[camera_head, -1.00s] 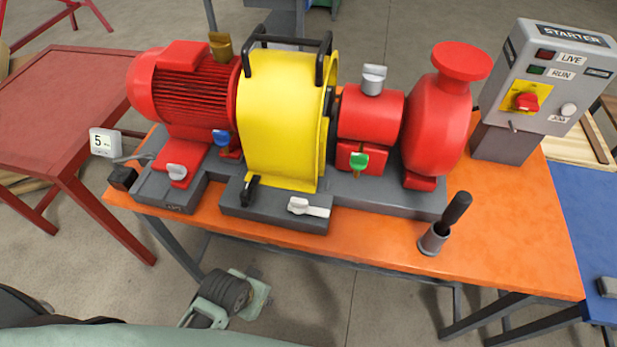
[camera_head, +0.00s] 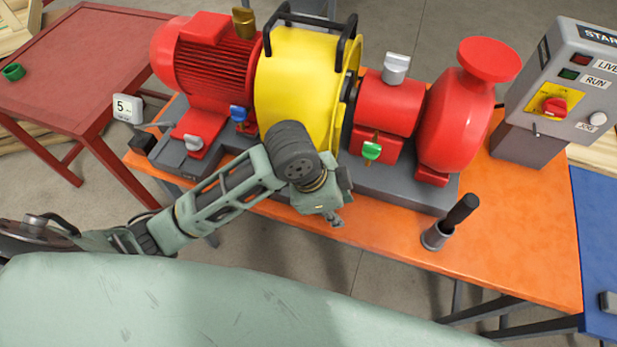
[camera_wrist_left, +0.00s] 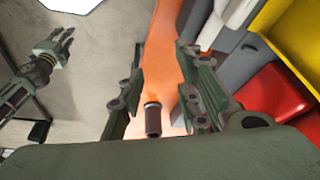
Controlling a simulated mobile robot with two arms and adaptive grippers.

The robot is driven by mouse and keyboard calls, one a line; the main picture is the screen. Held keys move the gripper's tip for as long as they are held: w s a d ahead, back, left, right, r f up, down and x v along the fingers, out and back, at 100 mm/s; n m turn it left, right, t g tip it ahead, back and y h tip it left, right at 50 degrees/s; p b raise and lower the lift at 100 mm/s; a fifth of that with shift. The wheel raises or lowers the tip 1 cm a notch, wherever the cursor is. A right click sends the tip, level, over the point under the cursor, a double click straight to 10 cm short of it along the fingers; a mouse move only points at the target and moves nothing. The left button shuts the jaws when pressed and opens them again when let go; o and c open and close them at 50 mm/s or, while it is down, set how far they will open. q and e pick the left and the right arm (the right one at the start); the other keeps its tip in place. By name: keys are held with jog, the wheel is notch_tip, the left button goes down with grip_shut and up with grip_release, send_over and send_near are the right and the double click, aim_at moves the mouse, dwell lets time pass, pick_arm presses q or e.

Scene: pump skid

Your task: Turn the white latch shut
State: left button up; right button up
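The white latch sits low on the grey base, in front of the yellow guard (camera_head: 285,95). In the head view my left arm hides it. In the left wrist view a white part that looks like the latch (camera_wrist_left: 240,12) shows at the top right, beyond and to the right of the fingers. My left gripper (camera_head: 334,218) is over the front edge of the bench. Its two fingers (camera_wrist_left: 160,95) are apart with nothing held between them. My right gripper (camera_wrist_left: 62,42) shows small at the left of the wrist view, its fingers apart and empty.
A black-handled tool stands in a grey holder (camera_head: 436,235) on the orange bench (camera_head: 520,235). The red pump (camera_head: 457,120), green tap (camera_head: 371,151) and blue tap (camera_head: 238,113) are on the skid. The starter box (camera_head: 560,95) stands at right. The bench's right front is clear.

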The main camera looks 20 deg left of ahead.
pick_arm(q)
jog(key=w+m, duration=0.1)
jog(key=w+a+r+y, duration=0.1)
jog(key=w+a+m, duration=0.1)
jog(key=shift+w+r+m+g, duration=0.2)
jog(key=shift+r+m+g, duration=0.1)
jog(key=shift+r+g, duration=0.1)
jog(key=w+a+r+y, duration=0.1)
jog(key=a, duration=0.1)
jog(key=w+a+r+m, duration=0.1)
jog(key=a, duration=0.1)
jog(key=w+a+r+m+g+y, duration=0.1)
jog(key=a, duration=0.1)
jog(key=shift+r+y, duration=0.2)
jog(key=shift+y, duration=0.1)
notch_tip(320, 180, down, 8)
jog(key=shift+r+p, duration=0.15)
jog(key=shift+p, duration=0.75)
jog(key=shift+c, duration=0.2)
jog(key=shift+w, duration=0.1)
jog(key=c, duration=0.7)
grip_shut()
